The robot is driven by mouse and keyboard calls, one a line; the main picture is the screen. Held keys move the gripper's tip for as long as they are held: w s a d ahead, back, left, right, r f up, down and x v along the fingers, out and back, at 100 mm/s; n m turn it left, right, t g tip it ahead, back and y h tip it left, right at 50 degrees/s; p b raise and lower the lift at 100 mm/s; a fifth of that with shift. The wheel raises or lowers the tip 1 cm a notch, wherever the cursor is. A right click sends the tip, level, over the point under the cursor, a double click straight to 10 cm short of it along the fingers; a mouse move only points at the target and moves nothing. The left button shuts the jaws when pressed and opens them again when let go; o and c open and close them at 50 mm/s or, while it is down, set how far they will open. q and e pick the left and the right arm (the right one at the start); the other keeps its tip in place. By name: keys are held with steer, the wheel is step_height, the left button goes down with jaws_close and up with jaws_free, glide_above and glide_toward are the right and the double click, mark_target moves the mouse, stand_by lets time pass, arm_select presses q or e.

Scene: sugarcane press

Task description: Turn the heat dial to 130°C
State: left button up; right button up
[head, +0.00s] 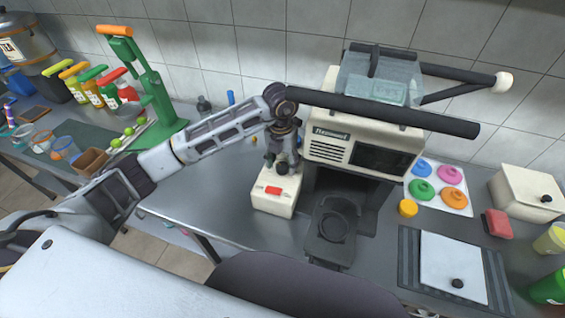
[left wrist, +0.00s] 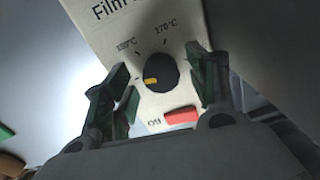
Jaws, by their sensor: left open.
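The heat dial (left wrist: 161,72) is a round black knob with a yellow pointer mark on a cream panel. In the left wrist view the mark sits at the knob's left, slightly low. Printed temperature labels lie above the knob, one reading 170°C and one at the upper left too blurred to read surely. The panel belongs to a small cream box (head: 270,194). My left gripper (head: 281,158) is open, pointing down over this box. Its fingers (left wrist: 159,90) stand either side of the dial; contact cannot be told. My right gripper is not in view.
A red switch (left wrist: 181,116) sits beside the dial, below it in the wrist view. The cream sealing machine (head: 323,150) with long dark bars stands just right of my gripper. A green press (head: 153,100) is left. Open counter (head: 190,195) lies left of the box.

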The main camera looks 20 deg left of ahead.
mark_target(281, 165)
arm_select(q)
steer(key=shift+f, duration=0.3)
steer(key=c, duration=0.9)
steer(key=shift+c, duration=0.7)
steer(key=shift+n, duration=1)
steer(key=shift+o, duration=0.2)
steer(key=shift+n, duration=0.6)
steer(key=o, duration=0.9)
steer(key=shift+o, duration=0.5)
step_height(281, 165, up, 12)
steer(key=shift+a, duration=0.2)
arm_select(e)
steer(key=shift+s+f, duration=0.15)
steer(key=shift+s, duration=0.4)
